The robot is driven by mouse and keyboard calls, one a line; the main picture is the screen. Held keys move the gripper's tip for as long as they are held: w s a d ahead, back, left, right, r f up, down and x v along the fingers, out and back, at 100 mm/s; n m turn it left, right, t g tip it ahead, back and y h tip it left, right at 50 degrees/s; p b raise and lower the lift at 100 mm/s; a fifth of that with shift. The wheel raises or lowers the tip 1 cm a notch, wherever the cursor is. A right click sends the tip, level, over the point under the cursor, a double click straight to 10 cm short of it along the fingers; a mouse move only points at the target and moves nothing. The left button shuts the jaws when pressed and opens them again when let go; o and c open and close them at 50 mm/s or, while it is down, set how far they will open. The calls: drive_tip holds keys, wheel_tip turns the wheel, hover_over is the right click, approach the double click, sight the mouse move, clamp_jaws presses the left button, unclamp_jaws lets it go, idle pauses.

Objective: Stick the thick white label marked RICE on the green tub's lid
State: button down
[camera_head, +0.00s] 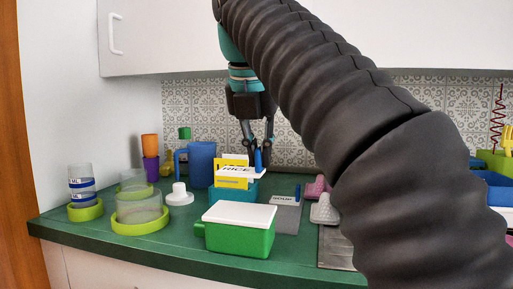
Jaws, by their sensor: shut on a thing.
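The thick white RICE label (238,170) is in the camera_head view with a blue upright tab (258,160) at its right end. My gripper (258,149) is above it, its fingers closed on the blue tab. The label is held roughly flat, over or just in front of a yellow and teal holder; the exact gap cannot be told. The green tub (238,240) stands on the counter nearer the camera, below the label in the picture. Its flat white lid (240,213) is on top and looks bare.
Clear cups in green trays (140,225) and a white knobbed piece (179,196) are left.

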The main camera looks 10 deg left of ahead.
sight(257, 172)
drive_tip(key=shift+a, duration=0.2)
drive_tip(key=shift+w+d, duration=0.1)
drive_tip(key=shift+d, duration=0.05)
drive_tip(key=shift+f, duration=0.1)
drive_tip(key=shift+f+b, duration=2.2)
drive_tip(key=shift+f, duration=0.6)
drive_tip(key=shift+f, duration=0.65)
drive_tip(key=c, duration=1.2)
unclamp_jaws()
drive_tip(key=shift+r, duration=0.15)
